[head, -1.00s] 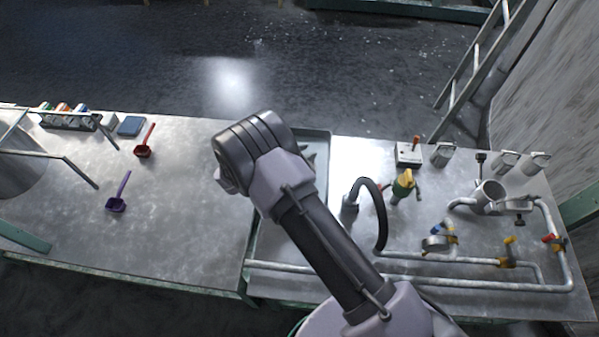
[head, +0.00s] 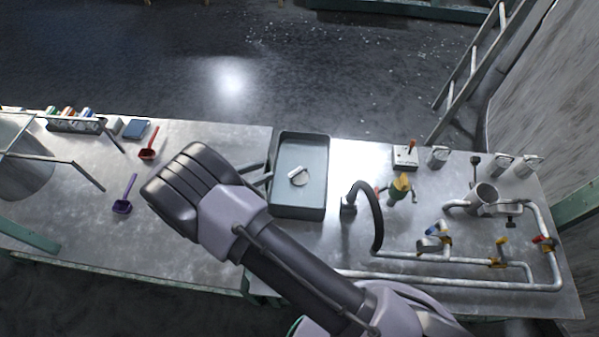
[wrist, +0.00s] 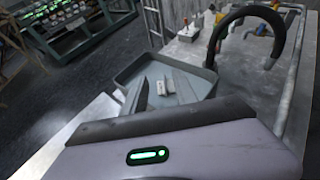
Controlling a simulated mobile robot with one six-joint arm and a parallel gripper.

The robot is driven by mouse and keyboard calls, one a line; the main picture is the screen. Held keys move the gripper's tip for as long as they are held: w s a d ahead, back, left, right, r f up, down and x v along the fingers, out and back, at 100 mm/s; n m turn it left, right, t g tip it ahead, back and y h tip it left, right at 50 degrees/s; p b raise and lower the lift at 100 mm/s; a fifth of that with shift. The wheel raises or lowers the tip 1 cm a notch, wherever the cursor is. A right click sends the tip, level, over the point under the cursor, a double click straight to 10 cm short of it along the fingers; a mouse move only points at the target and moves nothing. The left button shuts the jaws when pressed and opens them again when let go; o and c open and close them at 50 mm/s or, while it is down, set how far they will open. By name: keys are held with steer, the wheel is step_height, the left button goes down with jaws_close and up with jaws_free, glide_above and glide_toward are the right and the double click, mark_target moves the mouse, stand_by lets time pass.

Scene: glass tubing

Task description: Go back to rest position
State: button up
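My gripper (head: 262,174) shows in the head view just left of the grey tray, its fingers pointing right toward the tray's left side. In the wrist view its two dark fingers (wrist: 161,80) stand apart with nothing held between them. The gripper is open and empty. My wrist and forearm cover part of the bench in the head view. A small white object (head: 298,177) lies in the tray, apart from my fingers. It also shows beyond the fingers in the wrist view (wrist: 161,88).
On the left lie a red scoop (head: 148,152) and a purple scoop (head: 123,206).

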steer(key=shift+s+a, duration=0.2)
steer(key=s+d+r+m+g+y, duration=0.25)
steer(key=d+r+m+g, duration=0.45)
steer(key=d+r+m, duration=0.8)
steer(key=s+d+r+m+t+y, duration=0.1)
steer(key=s+d+r+m+y, duration=0.3)
steer(key=s+m, duration=0.4)
steer(key=s+d+r+m+t+y+b, duration=0.1)
steer(key=s+d+r+m+t+y, duration=0.1)
steer(key=s+d+r+m+y, duration=0.3)
steer(key=s+d+r+m, duration=0.1)
steer(key=s+r+m, duration=0.2)
steer(key=r, duration=0.1)
steer(key=shift+s+r+t, duration=0.25)
steer(key=shift+s+t, duration=0.05)
steer(key=shift+s, duration=0.1)
